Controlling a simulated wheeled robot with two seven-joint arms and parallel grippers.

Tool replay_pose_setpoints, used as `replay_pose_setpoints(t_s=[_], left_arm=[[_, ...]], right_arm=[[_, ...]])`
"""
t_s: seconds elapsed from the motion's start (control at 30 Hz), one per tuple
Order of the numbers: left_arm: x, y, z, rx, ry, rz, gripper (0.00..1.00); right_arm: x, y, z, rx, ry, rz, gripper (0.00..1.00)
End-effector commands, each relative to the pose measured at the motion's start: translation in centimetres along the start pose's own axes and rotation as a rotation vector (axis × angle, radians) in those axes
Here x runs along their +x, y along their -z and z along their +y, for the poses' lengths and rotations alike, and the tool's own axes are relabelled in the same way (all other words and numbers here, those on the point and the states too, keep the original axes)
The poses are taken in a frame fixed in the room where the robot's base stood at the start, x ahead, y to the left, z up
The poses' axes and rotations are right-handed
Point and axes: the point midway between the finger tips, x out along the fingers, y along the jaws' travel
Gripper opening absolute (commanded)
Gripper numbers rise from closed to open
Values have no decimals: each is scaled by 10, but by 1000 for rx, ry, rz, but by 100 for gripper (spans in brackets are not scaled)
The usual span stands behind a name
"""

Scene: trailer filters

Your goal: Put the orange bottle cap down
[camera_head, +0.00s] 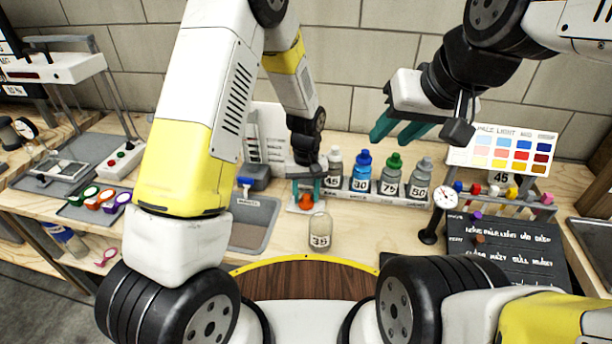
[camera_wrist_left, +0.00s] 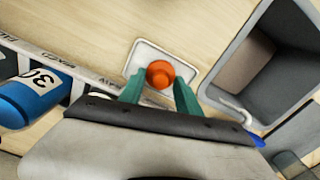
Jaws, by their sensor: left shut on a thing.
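My left gripper (camera_head: 305,198) is shut on the orange bottle cap (camera_head: 306,202), its teal fingers on either side of it. In the left wrist view the cap (camera_wrist_left: 160,74) sits between the fingertips (camera_wrist_left: 160,86), over a small white tray (camera_wrist_left: 142,57). The tray also shows under the cap in the head view (camera_head: 292,208). I cannot tell whether the cap touches the tray. A clear, capless bottle marked 35 (camera_head: 319,232) stands in front, apart from the gripper. My right gripper (camera_head: 397,130) is raised at the upper right, with its teal fingers apart and nothing between them.
A rack (camera_head: 345,193) holds several bottles, including a blue-capped one (camera_head: 363,170) and a green-capped one (camera_head: 391,175), just right of my left gripper. A grey bin (camera_head: 262,222) is to its left. A dial gauge (camera_head: 445,198) and black board (camera_head: 505,262) are at right.

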Motion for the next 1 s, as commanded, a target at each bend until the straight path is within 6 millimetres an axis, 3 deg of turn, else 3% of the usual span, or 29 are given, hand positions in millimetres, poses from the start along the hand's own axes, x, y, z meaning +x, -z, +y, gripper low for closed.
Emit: replay_pose_setpoints(t_s=[0.37, 0.4, 0.5, 0.83, 1.0], left_arm=[[7, 0, 0, 0, 0, 1, 3], [8, 0, 0, 0, -1, 1, 42], [7, 0, 0, 0, -1, 1, 61], [6, 0, 0, 0, -1, 1, 62], [-12, 1, 1, 0, -2, 5, 62]], right_arm=[[0, 0, 0, 0, 0, 0, 36], [0, 0, 0, 0, 0, 0, 36], [0, 0, 0, 0, 0, 0, 36], [0, 0, 0, 0, 0, 0, 36], [0, 0, 0, 0, 0, 0, 36]])
